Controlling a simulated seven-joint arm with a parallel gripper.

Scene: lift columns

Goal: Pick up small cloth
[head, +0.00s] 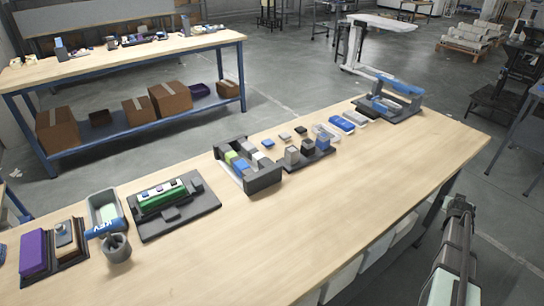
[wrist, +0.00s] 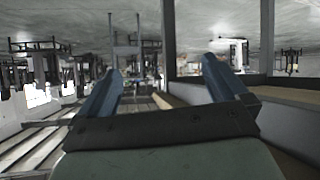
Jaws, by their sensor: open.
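I cannot make out a small cloth for certain in either view. Small flat pieces lie among the items along the far edge of the near wooden table (head: 300,215), too small to tell whether one is cloth. A grey bin (head: 104,209) at the left holds something pale that I cannot identify. My gripper (wrist: 162,70) is open in the wrist view, its two blue fingers wide apart with nothing between them. It faces out across the room, away from the tabletop items. My arm (head: 455,262) stands at the lower right of the head view, beside the table's near edge.
From left to right stand a purple block (head: 33,252), a grey cup (head: 117,247), a dark board with a green part (head: 164,194), a dark block tray (head: 262,181) and a blue-handled device (head: 398,86). The table's near half is clear. Another workbench (head: 120,55) stands behind.

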